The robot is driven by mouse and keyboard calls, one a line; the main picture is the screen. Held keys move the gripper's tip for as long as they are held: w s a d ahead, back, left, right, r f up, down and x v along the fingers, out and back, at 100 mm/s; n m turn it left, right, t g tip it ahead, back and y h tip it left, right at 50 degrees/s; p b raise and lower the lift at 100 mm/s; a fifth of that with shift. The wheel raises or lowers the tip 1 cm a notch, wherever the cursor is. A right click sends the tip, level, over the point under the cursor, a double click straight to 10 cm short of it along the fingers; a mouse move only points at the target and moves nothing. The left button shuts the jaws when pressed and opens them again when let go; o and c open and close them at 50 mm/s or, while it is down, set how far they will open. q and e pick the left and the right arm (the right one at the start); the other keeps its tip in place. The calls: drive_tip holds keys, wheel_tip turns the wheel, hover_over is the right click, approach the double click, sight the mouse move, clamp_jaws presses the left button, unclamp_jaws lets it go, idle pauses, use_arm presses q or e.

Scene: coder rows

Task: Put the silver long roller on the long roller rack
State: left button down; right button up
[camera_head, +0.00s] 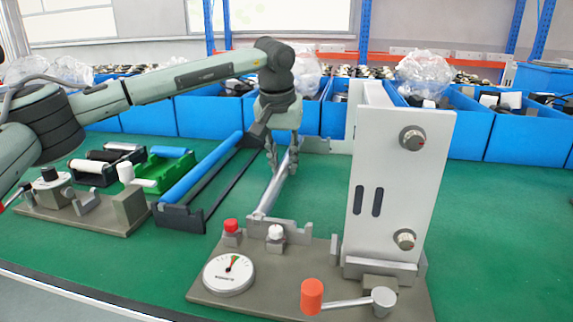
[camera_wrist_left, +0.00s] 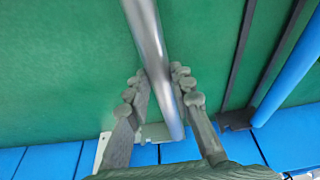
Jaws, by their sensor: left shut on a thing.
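The silver long roller (camera_head: 274,190) slants away from me beside the tall grey-white machine (camera_head: 395,180). My left gripper (camera_head: 283,158) comes down from above with its fingers around the far part of the roller. In the left wrist view the silver roller (camera_wrist_left: 150,45) runs between the two fingers (camera_wrist_left: 161,88). The roller's near end is close to the machine's front bracket; I cannot tell whether it touches. The long roller rack (camera_head: 180,217) is dark, lies left of the roller, and carries a blue long roller (camera_head: 200,168) along its left side. My right gripper is out of view.
A small rack (camera_head: 105,165) with white and black rollers and a green rack (camera_head: 165,170) lie at left, behind a grey fixture (camera_head: 80,213). A dial gauge (camera_head: 229,273) and red knob (camera_head: 312,297) stand at front. Blue bins (camera_head: 205,117) line the back.

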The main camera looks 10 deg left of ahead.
sight(285, 161)
use_arm(q)
drive_tip(key=shift+r, duration=0.15)
drive_tip(key=shift+r+p, duration=1.1)
drive_tip(key=shift+r, duration=0.15)
drive_tip(key=shift+r+p, duration=0.35)
drive_tip(key=shift+r, duration=0.6)
